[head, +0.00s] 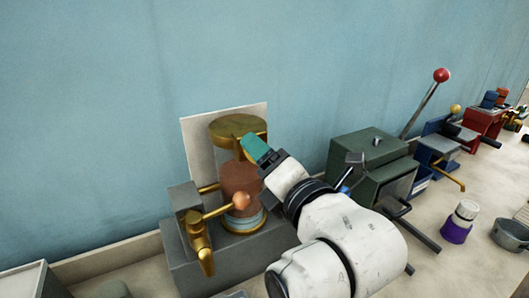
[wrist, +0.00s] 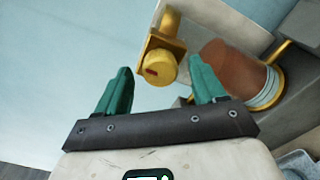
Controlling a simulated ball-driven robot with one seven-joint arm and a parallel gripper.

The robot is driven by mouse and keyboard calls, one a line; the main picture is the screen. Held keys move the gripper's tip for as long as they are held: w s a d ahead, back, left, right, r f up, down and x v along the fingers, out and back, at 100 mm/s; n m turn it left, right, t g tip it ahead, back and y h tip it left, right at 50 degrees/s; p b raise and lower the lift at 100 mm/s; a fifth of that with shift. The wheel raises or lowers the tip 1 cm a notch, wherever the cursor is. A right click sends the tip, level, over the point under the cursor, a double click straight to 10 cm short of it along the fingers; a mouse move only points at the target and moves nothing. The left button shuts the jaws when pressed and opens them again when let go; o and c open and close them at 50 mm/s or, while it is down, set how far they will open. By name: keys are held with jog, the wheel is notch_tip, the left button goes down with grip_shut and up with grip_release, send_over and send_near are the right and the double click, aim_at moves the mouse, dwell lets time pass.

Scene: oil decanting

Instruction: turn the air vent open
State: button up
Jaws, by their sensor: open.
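The oil vessel is a glass cylinder with brown-red oil (head: 240,178) under a brass top (head: 232,128), in front of a pale back plate. In the wrist view, a round brass knob (wrist: 158,68) with a small reddish mark on its face looks like the air vent. It appears between my fingertips, just beyond them, with no clear contact. My gripper (head: 256,148) has teal fingers and is in front of the vessel's upper right side in the head view. The wrist view shows its fingers (wrist: 161,68) spread apart and empty. The knob cannot be made out in the head view.
A brass tap (head: 200,245) with a copper ball lever (head: 240,200) sticks out at the vessel's lower front. A green machine (head: 370,160) with a red-knobbed lever stands to the right. A purple-and-white container (head: 459,222) and a grey pot (head: 511,235) stand farther right.

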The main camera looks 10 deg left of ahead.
jog(key=shift+w+a, duration=0.15)
jog(key=c, duration=1.1)
